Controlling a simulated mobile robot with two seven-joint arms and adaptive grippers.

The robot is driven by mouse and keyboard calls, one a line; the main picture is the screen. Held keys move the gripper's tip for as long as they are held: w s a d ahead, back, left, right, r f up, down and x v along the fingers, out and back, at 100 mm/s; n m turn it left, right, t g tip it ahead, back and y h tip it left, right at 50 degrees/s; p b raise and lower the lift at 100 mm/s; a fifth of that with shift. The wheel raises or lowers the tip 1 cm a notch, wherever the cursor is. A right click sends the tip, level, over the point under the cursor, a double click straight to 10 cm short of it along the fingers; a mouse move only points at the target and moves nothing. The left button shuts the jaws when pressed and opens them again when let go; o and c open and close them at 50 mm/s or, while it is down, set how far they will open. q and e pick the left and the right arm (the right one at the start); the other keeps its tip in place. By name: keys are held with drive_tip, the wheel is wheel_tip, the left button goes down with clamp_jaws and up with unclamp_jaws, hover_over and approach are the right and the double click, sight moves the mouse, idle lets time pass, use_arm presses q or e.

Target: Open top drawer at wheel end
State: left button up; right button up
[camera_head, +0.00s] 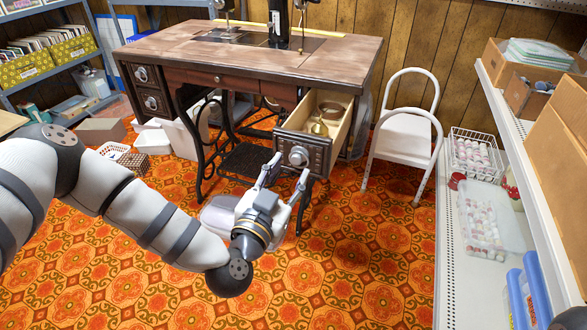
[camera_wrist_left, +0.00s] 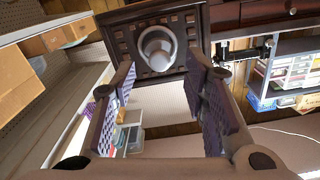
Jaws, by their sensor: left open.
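The treadle sewing table (camera_head: 200,40) has a drawer (camera_head: 318,125) at its right end that stands well out, with its inside showing. The drawer's carved dark front has a round metal knob (camera_head: 298,156); the knob also shows in the left wrist view (camera_wrist_left: 157,48). Small round items (camera_head: 330,110) lie inside the drawer. My left gripper (camera_head: 286,173) is open just in front of the knob, its fingers apart with nothing between them. In the left wrist view, the knob lies beyond the fingertips (camera_wrist_left: 163,75). My right gripper is out of view.
Two closed drawers (camera_head: 147,88) are at the table's left end. A white chair (camera_head: 402,125) stands right of the open drawer. A shelf (camera_head: 462,230) with a wire basket (camera_head: 474,158) and boxes runs along the right. The patterned floor (camera_head: 350,260) in front is clear.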

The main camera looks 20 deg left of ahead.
sight(295, 162)
use_arm(q)
drive_tip(key=w, duration=0.3)
drive_tip(key=shift+w+d, duration=0.1)
drive_tip(key=shift+w, duration=0.1)
drive_tip(key=shift+c, duration=0.2)
clamp_jaws()
drive_tip(key=shift+w+b, duration=0.3)
drive_tip(key=shift+w, duration=1.25)
drive_tip(key=shift+o, duration=0.2)
unclamp_jaws()
